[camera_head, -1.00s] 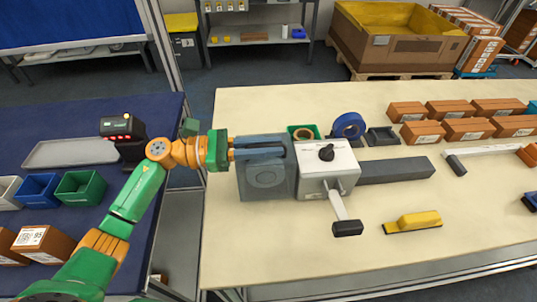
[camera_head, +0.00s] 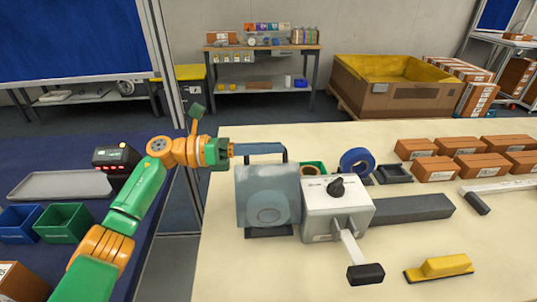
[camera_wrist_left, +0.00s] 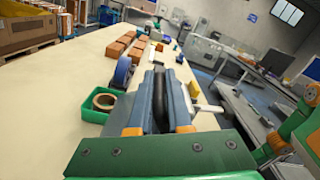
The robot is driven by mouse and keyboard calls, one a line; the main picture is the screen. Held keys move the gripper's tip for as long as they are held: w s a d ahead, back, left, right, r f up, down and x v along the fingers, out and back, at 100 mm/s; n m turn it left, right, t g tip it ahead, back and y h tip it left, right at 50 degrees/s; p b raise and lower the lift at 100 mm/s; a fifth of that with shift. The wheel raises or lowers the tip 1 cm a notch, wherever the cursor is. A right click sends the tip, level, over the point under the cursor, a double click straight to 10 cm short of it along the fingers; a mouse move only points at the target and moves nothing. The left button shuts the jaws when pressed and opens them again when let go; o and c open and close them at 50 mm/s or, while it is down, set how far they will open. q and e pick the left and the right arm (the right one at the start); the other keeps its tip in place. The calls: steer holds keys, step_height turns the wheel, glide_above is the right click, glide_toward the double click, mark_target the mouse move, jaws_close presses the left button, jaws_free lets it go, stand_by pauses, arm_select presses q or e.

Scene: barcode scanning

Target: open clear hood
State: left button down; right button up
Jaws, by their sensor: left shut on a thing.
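The clear hood (camera_head: 266,185) is a bluish see-through cover at the left end of a grey-white machine (camera_head: 320,215). A round disc shows through it. A dark handle (camera_head: 286,156) stands above the hood's top edge. My left gripper (camera_head: 268,149) reaches in level from the left above the hood, with its blue-grey fingers shut on the handle. In the left wrist view the dark handle (camera_wrist_left: 160,98) lies between the two fingers (camera_wrist_left: 158,92). The exact opening angle of the hood is hard to tell. My right gripper is not in view.
A black-ended lever (camera_head: 366,274) sticks out of the machine's front. Behind it stand a blue tape roll (camera_head: 356,162) and a green bin (camera_head: 311,168). A yellow block (camera_head: 440,267) and several brown boxes (camera_head: 448,170) lie to the right. The table's front left is clear.

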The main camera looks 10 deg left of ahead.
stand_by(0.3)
arm_select(q)
steer(key=c, duration=0.9)
jaws_free()
steer(key=shift+w+f, duration=0.1)
steer(key=shift+w, duration=0.05)
steer(key=b+v, duration=0.3)
steer(key=v, duration=0.3)
steer(key=shift+a+f, duration=0.1)
steer(key=shift+a, duration=0.4)
steer(key=shift+s+a, duration=0.1)
steer(key=shift+s, duration=0.1)
